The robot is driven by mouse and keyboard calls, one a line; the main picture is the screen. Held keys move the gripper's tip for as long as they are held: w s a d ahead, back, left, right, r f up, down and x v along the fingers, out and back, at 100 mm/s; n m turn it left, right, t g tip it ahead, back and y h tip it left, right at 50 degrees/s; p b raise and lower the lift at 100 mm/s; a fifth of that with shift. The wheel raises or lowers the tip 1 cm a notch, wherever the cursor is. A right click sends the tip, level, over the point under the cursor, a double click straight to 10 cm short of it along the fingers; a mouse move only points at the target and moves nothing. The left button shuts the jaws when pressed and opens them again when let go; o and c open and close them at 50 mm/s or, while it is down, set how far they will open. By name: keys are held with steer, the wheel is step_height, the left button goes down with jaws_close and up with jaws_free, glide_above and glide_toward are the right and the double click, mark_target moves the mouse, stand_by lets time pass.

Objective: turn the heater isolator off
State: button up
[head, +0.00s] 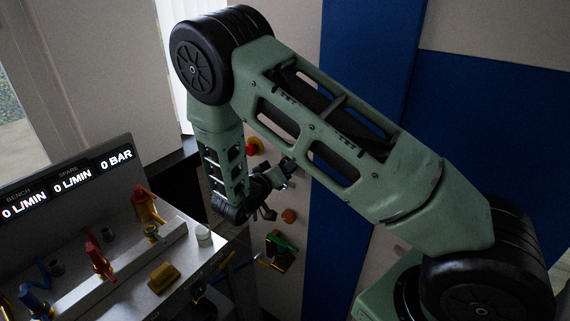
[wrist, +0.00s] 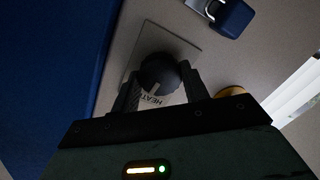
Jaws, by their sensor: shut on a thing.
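The heater isolator is a round black knob (wrist: 158,74) on a pale square plate (wrist: 178,44) fixed to a panel, in the wrist view. Part of a label reading "HEAT" shows beside the knob, with the rest cut off from sight. My gripper (wrist: 161,82) has one finger on each side of the knob and is shut on it. In the head view my gripper (head: 272,184) is at the panel past the bench; I cannot make out the knob there.
A blue padlock (wrist: 232,17) hangs near the plate. A red button on yellow (head: 253,147) and an orange knob (head: 289,215) are on the panel near my gripper. The bench (head: 130,262) at left carries several coloured valves and a display (head: 72,182) reading zero.

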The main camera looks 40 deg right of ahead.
steer(key=shift+n, duration=0.5)
steer(key=o, duration=1)
steer(key=shift+a, duration=0.1)
steer(key=b+v, duration=0.6)
steer(key=v, duration=1.1)
steer(key=shift+a, duration=0.15)
